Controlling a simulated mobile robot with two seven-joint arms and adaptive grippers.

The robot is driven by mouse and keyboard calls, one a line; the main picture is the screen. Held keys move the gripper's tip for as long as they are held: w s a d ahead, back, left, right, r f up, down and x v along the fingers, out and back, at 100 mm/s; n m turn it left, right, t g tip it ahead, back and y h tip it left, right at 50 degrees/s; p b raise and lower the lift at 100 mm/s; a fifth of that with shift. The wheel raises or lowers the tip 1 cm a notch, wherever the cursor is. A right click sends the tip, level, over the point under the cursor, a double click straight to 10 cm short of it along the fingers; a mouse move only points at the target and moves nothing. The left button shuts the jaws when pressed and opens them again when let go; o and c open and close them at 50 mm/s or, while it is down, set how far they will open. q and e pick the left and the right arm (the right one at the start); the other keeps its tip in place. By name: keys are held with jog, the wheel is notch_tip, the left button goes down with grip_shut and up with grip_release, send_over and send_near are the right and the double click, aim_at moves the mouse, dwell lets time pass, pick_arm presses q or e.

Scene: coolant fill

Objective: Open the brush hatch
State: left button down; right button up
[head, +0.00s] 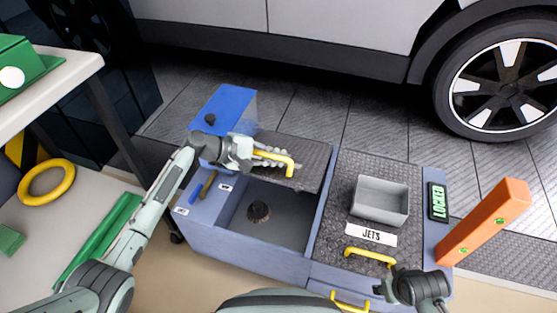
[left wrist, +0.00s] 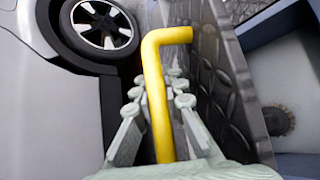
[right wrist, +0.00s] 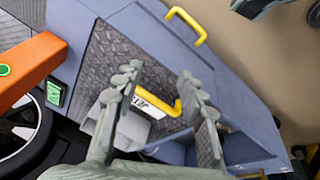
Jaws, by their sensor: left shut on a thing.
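The brush hatch lid (head: 306,155), a dark tread-plate panel, is raised and tilted back from the left bay of the blue-grey cabinet. My left gripper (head: 272,157) is shut on its yellow handle (head: 291,168). In the left wrist view the handle (left wrist: 157,90) lies between the fingers, with the lid (left wrist: 215,80) steep beside it. The open bay (head: 285,230) shows a dark round brush (head: 258,212) inside. My right gripper (right wrist: 158,72) is open and empty; in the head view it is low at the right, near the cabinet's front edge.
The closed JETS lid (head: 335,195) has a grey bin (head: 380,201) on it and a yellow handle (head: 370,256). A green LOCKED display (head: 437,202) and an orange bar (head: 485,222) stand at the right. A blue box (head: 228,108) stands behind the left bay. The car is beyond.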

pick_arm(q)
jog(key=shift+w+d+r+g+p, duration=0.15)
jog(key=shift+w+r+p, duration=0.35)
jog(key=shift+r, duration=0.1)
jog(key=shift+w+d+r+g+p, duration=0.15)
jog(key=shift+w+r+p, duration=0.25)
jog(key=shift+r, duration=0.2)
pick_arm(e)
jog(key=shift+s+a+f, duration=0.1)
jog(key=shift+s+f, duration=0.05)
jog(key=shift+f, duration=1.05)
jog(key=shift+s+f, duration=0.15)
jog(key=shift+f, duration=1)
pick_arm(q)
jog(key=c, duration=1.8)
grip_release()
jog(key=v, duration=1.2)
jog(key=shift+r, duration=0.1)
